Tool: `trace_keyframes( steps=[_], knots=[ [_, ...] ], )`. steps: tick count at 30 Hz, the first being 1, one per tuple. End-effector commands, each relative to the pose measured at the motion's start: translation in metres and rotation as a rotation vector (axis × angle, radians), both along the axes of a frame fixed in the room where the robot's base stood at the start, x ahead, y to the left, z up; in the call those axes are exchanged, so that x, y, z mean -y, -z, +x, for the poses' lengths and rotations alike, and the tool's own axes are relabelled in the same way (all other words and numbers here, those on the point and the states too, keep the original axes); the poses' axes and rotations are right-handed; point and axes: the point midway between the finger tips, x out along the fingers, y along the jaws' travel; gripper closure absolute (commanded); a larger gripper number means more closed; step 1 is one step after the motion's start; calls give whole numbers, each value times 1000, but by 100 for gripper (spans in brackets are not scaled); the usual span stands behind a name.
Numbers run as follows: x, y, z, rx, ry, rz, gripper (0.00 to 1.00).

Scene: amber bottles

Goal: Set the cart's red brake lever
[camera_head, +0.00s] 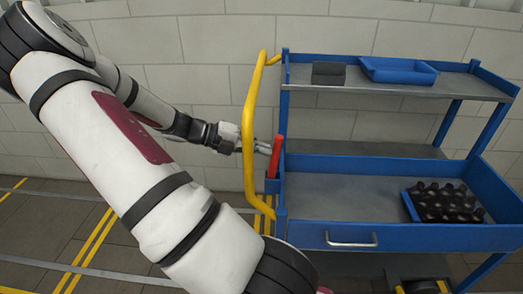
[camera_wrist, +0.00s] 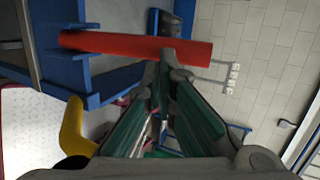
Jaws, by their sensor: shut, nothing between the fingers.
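The red brake lever (camera_head: 275,157) stands nearly upright, tilted slightly, at the left end of the blue cart (camera_head: 400,238). In the wrist view the lever (camera_wrist: 120,44) lies across the picture, just beyond my fingertips. My gripper (camera_head: 264,147) is shut and empty, its tips at the lever's left side in the head view. In the wrist view my gripper (camera_wrist: 168,66) has its fingertips together at the lever's edge; I cannot tell whether they touch it. The lever's base sits in a blue bracket (camera_head: 272,186).
The cart's yellow handle (camera_head: 250,115) rises just left of the lever and passes close to my wrist. The upper shelf holds a blue tray (camera_head: 398,71) and a dark box (camera_head: 328,73). A crate of dark bottles (camera_head: 412,207) stands on the lower shelf. A pale block wall (camera_head: 205,55) is behind.

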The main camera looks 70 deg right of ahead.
Motion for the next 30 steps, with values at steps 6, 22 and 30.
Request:
trace_keyframes(
  steps=[6,22,30],
  knots=[
    [0,-1,-1,4,0,1,100],
    [7,-6,-27,174,2,51,100],
    [8,-3,-30,215,1,62,100]
  ],
)
